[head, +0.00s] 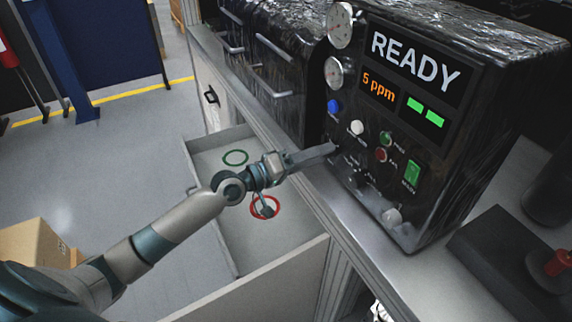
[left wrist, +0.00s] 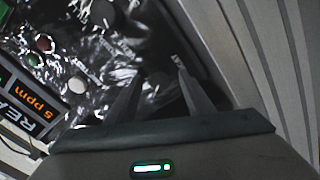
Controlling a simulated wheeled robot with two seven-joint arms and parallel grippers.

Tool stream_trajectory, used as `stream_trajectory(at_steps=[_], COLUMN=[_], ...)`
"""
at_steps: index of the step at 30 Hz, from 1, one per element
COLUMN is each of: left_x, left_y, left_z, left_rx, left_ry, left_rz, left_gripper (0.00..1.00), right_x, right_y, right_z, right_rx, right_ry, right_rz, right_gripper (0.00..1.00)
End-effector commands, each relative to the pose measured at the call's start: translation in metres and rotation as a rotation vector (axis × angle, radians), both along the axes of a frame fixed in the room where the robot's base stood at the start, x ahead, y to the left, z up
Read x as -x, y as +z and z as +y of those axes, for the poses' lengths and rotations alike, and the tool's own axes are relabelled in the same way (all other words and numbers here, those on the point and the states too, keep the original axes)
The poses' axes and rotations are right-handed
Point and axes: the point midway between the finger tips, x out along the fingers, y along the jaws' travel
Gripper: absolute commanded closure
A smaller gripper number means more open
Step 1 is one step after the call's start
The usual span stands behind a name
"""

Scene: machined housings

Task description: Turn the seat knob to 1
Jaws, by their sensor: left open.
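A black machine housing (head: 440,190) carries several small knobs and buttons on its front panel. My left gripper (head: 331,150) reaches the panel's left side, below the blue button. In the left wrist view the two fingers (left wrist: 160,82) are apart, with a dark round knob (left wrist: 161,90) showing between them. I cannot tell whether the fingers touch it. Its label and pointer are not readable, so I cannot tell its setting or whether it is the seat knob. Another dark knob (head: 355,179) sits lower on the panel. My right gripper is not in view.
The panel also has a blue button (head: 334,106), a white button (head: 357,127), a red button (head: 381,155), a lit green switch (head: 412,173), two gauges and a READY display (head: 415,62). An open drawer (head: 225,225) with green and red rings lies below my left arm.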

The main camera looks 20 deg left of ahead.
Motion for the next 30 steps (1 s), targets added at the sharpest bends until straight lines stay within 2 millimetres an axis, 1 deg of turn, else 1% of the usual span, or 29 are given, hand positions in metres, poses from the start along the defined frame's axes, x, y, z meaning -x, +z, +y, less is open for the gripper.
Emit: stream_trajectory(at_steps=[5,8,15,21,30], left_x=[0.013,0.025,0.061,0.088,0.119], left_y=[-0.003,-0.004,-0.006,-0.005,-0.005], left_z=[0.011,0.019,0.048,0.068,0.094], left_rx=[-0.001,-0.003,-0.005,-0.004,-0.003], left_ry=[0.0,0.0,0.0,-0.001,0.001], left_rz=[0.0,0.001,0.001,0.002,0.002], left_gripper=[0.53,0.53,0.53,0.53,0.53], right_x=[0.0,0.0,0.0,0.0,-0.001], right_y=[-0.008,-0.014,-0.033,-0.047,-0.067], right_z=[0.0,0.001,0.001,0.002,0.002], right_rx=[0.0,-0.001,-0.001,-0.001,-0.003], right_ry=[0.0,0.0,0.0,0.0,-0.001], right_rz=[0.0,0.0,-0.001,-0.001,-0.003], right_gripper=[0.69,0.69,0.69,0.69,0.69])
